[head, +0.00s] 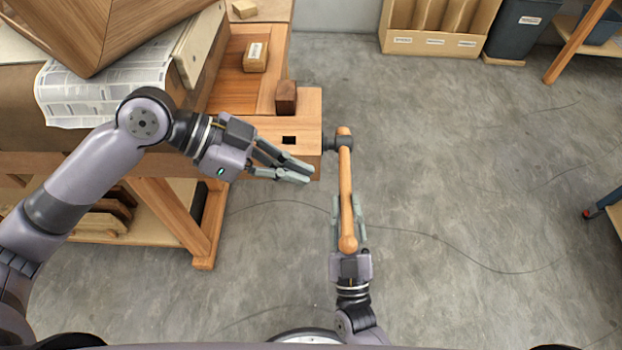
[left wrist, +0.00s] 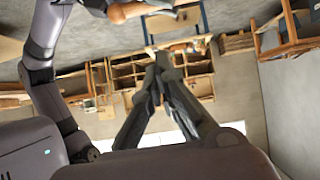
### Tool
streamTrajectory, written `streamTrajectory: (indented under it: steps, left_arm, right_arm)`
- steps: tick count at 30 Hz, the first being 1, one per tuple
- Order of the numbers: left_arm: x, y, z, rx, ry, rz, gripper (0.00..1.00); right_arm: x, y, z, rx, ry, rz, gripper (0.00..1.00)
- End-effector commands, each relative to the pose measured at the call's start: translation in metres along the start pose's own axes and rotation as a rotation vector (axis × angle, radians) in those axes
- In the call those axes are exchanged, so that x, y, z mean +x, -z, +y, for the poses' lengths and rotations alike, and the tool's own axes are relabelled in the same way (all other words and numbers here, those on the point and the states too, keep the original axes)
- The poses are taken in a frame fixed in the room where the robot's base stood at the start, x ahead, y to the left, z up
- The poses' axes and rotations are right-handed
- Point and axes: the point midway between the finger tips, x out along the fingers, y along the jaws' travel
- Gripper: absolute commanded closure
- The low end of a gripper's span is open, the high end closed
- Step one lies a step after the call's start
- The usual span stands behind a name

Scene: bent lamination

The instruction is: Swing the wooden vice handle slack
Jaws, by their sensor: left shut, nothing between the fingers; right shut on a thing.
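The wooden vice handle (head: 345,185) is a light rod with rounded ends, passing by the dark vice screw head (head: 338,142) at the bench's right end. It points from the bench end down toward my base in the head view. My right gripper (head: 347,212) is shut on the handle near its lower knob. My left gripper (head: 306,176) is shut and empty, beside the front edge of the vice jaw and left of the handle. In the left wrist view the left fingers (left wrist: 162,62) are together, and an end of the handle (left wrist: 125,12) shows at the top.
The wooden workbench (head: 300,125) has a square dog hole and a dark wood block (head: 286,97) on top. A large wooden piece (head: 100,30) lies over newspaper (head: 100,92) at upper left. Bins (head: 437,40) stand at the back.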

Motion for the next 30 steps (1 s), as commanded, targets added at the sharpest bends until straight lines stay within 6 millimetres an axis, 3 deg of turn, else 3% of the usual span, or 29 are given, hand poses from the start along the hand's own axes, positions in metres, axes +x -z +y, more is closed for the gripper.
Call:
streamTrajectory:
  steps: [12, 19, 30]
  left_arm:
    - [0.088, 0.002, 0.001, -0.004, -0.003, 0.006, 1.0]
    - [0.108, -0.022, 0.0, -0.007, -0.001, 0.003, 1.0]
    - [0.114, -0.028, 0.0, -0.003, 0.001, 0.003, 1.0]
  right_arm:
    - [-0.001, 0.0, 0.0, -0.001, 0.001, -0.002, 1.0]
    - [-0.001, -0.001, 0.0, 0.0, 0.001, -0.002, 1.0]
    - [-0.001, 0.0, 0.0, -0.001, 0.001, -0.002, 1.0]
